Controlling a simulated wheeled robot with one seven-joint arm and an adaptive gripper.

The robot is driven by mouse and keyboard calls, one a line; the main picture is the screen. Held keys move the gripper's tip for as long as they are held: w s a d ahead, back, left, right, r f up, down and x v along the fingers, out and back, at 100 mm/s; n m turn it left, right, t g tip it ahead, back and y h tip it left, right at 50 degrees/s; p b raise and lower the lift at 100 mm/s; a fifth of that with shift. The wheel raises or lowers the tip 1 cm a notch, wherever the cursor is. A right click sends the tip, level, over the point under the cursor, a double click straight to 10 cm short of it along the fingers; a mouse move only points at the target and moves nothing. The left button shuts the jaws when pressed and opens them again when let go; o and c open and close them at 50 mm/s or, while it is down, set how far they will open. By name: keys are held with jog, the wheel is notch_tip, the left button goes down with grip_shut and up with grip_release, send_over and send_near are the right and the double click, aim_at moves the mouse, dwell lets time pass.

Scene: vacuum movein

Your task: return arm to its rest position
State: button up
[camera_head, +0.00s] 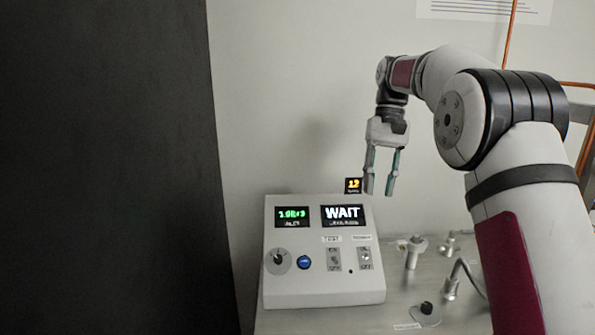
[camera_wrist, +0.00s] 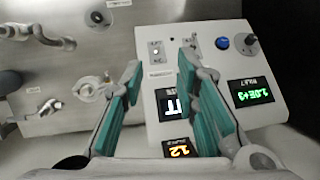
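My gripper (camera_head: 380,190) hangs from my arm with its fingers pointing down, above and behind the right part of a grey control box in the head view. Its two teal-padded fingers are apart, with nothing between them. It also shows in the wrist view (camera_wrist: 157,75), where the fingers stand open over the control box (camera_wrist: 155,30). In the head view the control box (camera_head: 325,285) has a green-digit display (camera_head: 292,216) and a display reading WAIT (camera_head: 343,213). A small orange display reading 12 (camera_head: 353,185) sits at its back edge, close to the fingers.
The box carries a dial (camera_head: 278,260), a blue button (camera_head: 304,262) and two switches. Metal fittings and a valve (camera_head: 413,250) stand on the metal table (camera_head: 400,290) to the right. A dark panel (camera_head: 110,170) fills the left. The pale wall is behind.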

jog(key=s+a+r+t+h, duration=0.15)
jog(key=s+r, duration=0.25)
jog(key=s, duration=0.5)
jog(key=s+r+t, duration=0.2)
jog(key=s+r, duration=0.1)
jog(key=s, duration=0.6)
jog(key=s+f+t, duration=0.1)
jog(key=s+f, duration=0.2)
jog(key=s, duration=0.3)
jog(key=s+f+t, duration=0.1)
jog(key=s+f, duration=0.2)
jog(key=s, duration=0.3)
jog(key=s+f+n+t+p, duration=0.1)
jog(key=s+f+t, duration=0.1)
jog(key=s+f, duration=0.2)
jog(key=s, duration=0.2)
jog(key=shift+s, duration=0.4)
jog(key=shift+o, duration=0.4)
jog(key=shift+d+r, duration=0.1)
